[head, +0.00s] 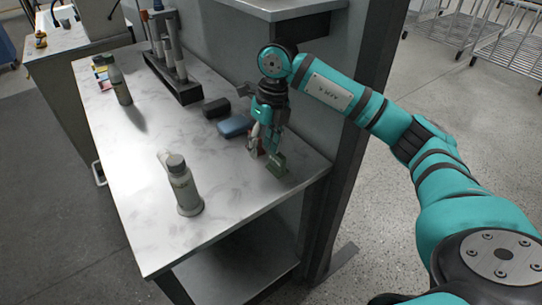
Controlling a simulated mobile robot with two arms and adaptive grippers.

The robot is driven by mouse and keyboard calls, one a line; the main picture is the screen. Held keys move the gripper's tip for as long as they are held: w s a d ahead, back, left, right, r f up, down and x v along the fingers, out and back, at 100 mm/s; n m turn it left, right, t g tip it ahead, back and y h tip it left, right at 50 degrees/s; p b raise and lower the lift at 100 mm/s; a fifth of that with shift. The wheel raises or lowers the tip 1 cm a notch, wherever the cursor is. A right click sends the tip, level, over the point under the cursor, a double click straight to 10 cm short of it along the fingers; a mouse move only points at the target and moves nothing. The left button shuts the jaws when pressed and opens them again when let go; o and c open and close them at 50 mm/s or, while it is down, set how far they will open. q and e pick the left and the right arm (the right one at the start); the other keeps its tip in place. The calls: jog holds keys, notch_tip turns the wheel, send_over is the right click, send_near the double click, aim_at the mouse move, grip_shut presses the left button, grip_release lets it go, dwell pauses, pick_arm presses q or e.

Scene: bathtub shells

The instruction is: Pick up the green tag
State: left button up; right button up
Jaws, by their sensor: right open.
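A small dark green piece, which looks like the green tag (278,166), is on the white worktop (238,195) near its right edge. My right gripper (265,148) points down just above and beside it, with its fingers open. The fingers and their shadow partly crowd the view of the tag, and I cannot tell whether they touch it. My left gripper is not in view.
A blue case (234,126) and a black case (216,108) lie left of my right gripper. A grey bottle (184,187) stands near the front, another bottle (119,83) farther back. A black rack (172,78) holds several upright tubes. A dark post (362,100) rises behind the worktop's right edge.

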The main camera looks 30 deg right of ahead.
aim_at(277, 155)
jog(key=shift+m+h, duration=0.5)
jog(key=shift+h, duration=0.4)
jog(key=d, duration=0.3)
jog(key=d+r, duration=0.1)
jog(key=shift+w+d, duration=0.25)
jog(key=shift+d+f+g, duration=0.15)
jog(key=shift+f+g, duration=0.15)
jog(key=shift+s+f+p, duration=0.2)
jog(key=shift+f+p, duration=0.15)
jog(key=shift+f, duration=0.4)
jog(key=f, duration=0.3)
jog(key=f+p, duration=0.1)
jog(key=shift+w+a+f, duration=0.15)
jog(key=shift+a+f, duration=0.1)
jog(key=shift+f, duration=0.15)
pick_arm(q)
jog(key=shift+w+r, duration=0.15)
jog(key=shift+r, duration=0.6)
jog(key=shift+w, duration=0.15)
pick_arm(e)
grip_shut()
